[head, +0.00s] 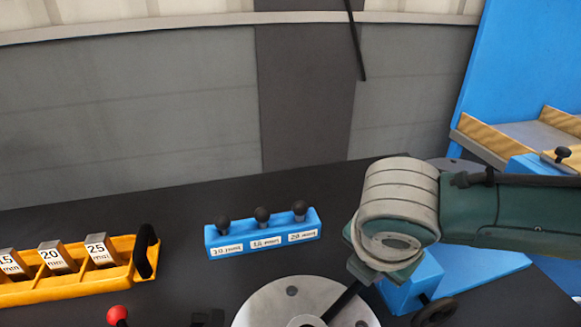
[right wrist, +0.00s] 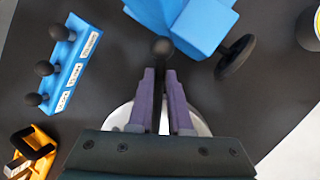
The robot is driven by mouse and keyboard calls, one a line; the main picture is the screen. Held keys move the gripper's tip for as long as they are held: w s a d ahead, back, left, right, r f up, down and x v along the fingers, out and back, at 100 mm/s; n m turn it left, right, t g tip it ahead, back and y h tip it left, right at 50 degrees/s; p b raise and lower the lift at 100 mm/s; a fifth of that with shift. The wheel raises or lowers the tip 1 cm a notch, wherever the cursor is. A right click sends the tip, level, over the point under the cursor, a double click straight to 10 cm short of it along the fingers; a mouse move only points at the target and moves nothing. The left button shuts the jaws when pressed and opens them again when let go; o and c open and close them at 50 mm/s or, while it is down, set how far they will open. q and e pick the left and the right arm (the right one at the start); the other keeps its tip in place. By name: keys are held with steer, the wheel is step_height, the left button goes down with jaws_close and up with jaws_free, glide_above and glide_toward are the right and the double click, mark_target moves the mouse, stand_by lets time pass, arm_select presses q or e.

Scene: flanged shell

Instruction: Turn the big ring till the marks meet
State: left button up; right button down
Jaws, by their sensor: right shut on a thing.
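The big round metal flange (head: 265,305) with bolt holes is at the bottom edge of the head view, partly cut off. A dark bar (head: 342,300) slants over it up to my right wrist. In the right wrist view, my right gripper (right wrist: 160,82) has its purple fingers shut on a dark handle with a black ball end (right wrist: 162,47). The pale flange (right wrist: 120,117) shows beneath the fingers, mostly covered. I cannot make out any alignment marks. My left gripper is not in view.
A blue block (head: 262,240) with several black knobs and labels stands left of my right arm. A yellow tray (head: 75,284) of labelled metal blocks and a red ball (head: 117,314) lie further left. A blue stand (head: 402,294) with a black handwheel (head: 435,312) is close beside my wrist.

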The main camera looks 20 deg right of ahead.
steer(key=c, duration=0.8)
jaws_free()
steer(key=shift+c, duration=0.2)
steer(key=shift+r, duration=0.1)
steer(key=p+v, duration=0.2)
steer(key=v, duration=0.7)
steer(key=shift+r, duration=0.35)
steer(key=shift+s+a, duration=0.1)
steer(key=shift+a, duration=0.05)
